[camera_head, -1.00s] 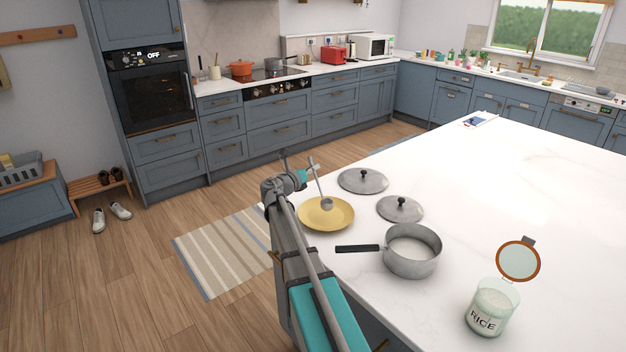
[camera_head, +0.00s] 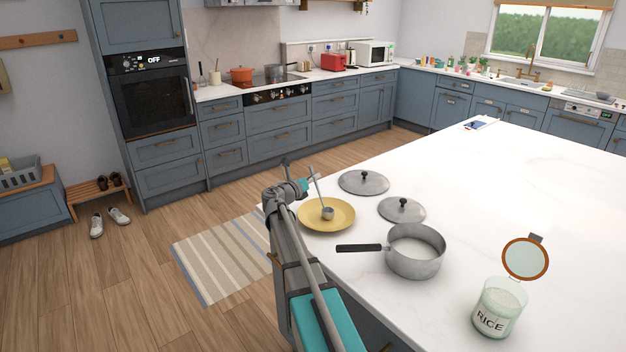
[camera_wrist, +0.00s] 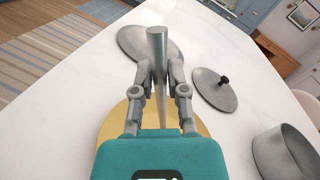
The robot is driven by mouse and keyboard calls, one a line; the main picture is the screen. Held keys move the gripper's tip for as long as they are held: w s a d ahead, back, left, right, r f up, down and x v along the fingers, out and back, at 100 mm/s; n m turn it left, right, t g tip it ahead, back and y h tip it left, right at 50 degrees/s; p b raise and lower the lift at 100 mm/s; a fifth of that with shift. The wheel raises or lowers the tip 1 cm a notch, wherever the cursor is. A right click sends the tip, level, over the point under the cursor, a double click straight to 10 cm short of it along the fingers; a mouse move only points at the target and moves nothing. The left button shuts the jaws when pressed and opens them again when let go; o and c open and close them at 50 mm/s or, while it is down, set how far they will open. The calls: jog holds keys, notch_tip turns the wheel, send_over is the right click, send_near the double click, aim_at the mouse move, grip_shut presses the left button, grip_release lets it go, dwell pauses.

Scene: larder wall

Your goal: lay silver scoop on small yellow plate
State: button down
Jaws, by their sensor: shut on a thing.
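The silver scoop (camera_head: 327,213) has its bowl over the small yellow plate (camera_head: 343,222), with its handle rising steeply. I cannot tell whether the bowl touches the plate. My gripper (camera_head: 312,180) is shut on the scoop's handle above the plate. In the wrist view my gripper (camera_wrist: 158,85) has its two fingers around the scoop's handle (camera_wrist: 158,45), and the yellow plate (camera_wrist: 113,120) lies beneath, partly hidden by the gripper. The scoop's bowl is hidden in that view.
Two grey lids (camera_head: 364,182) (camera_head: 402,210) lie right of the plate. An open rice jar (camera_head: 497,308) stands front right. The worktop's far right is clear.

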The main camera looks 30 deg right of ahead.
jog(key=shift+f, duration=0.2)
jog(key=c, duration=0.7)
grip_release()
jog(key=shift+o, duration=0.2)
jog(key=shift+r, duration=0.2)
jog(key=v, duration=1.2)
